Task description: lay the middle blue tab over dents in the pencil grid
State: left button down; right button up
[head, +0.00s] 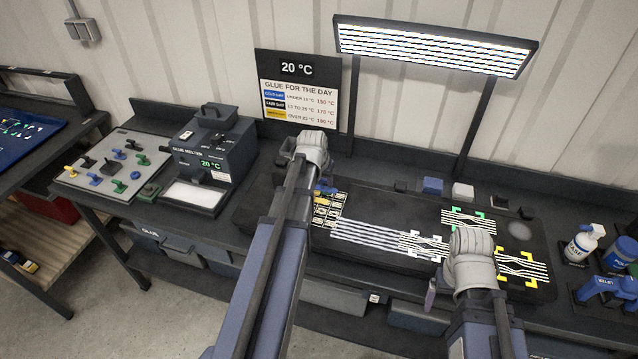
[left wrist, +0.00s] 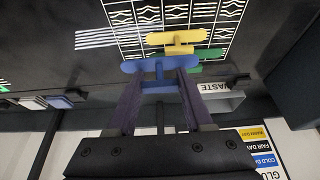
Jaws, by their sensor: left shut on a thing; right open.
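My left gripper (left wrist: 158,82) is shut on a blue tab (left wrist: 158,64), seen in the left wrist view beside the pencil grid (left wrist: 122,14). Whether the tab touches the panel, I cannot tell. A yellow tab (left wrist: 176,38) and a green tab (left wrist: 208,54) lie at the grid's near edge, close to the held tab. The grid's cells hold curved dent lines. In the head view my left arm partly covers the grid (head: 327,212). My right gripper (head: 468,285) is over the panel's right part, its fingers mostly hidden by its wrist; it is open.
A board with several coloured tabs (head: 112,165) and a glue melter (head: 212,150) stand at the left. Striped patterns with coloured corners (head: 468,220) lie right of the grid. A waste bin (left wrist: 222,100) is near the left gripper. Spray bottles (head: 584,243) stand at the far right.

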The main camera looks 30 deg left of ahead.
pick_arm(q)
jog(key=s+f+b, duration=0.1)
jog(key=f+b, duration=0.1)
jog(key=d+f+b, duration=0.1)
jog(key=f+b, duration=0.1)
jog(key=s+f+b, duration=0.1)
jog(key=f+b, duration=0.1)
jog(key=shift+s+d, duration=0.35)
dwell(0.4)
jog(key=shift+s, duration=0.15)
dwell(0.3)
jog(key=shift+f+b, duration=0.4)
jog(key=shift+b, duration=0.2)
dwell(0.5)
jog(key=shift+c, duration=1.1)
grip_release()
jog(key=shift+r, duration=0.1)
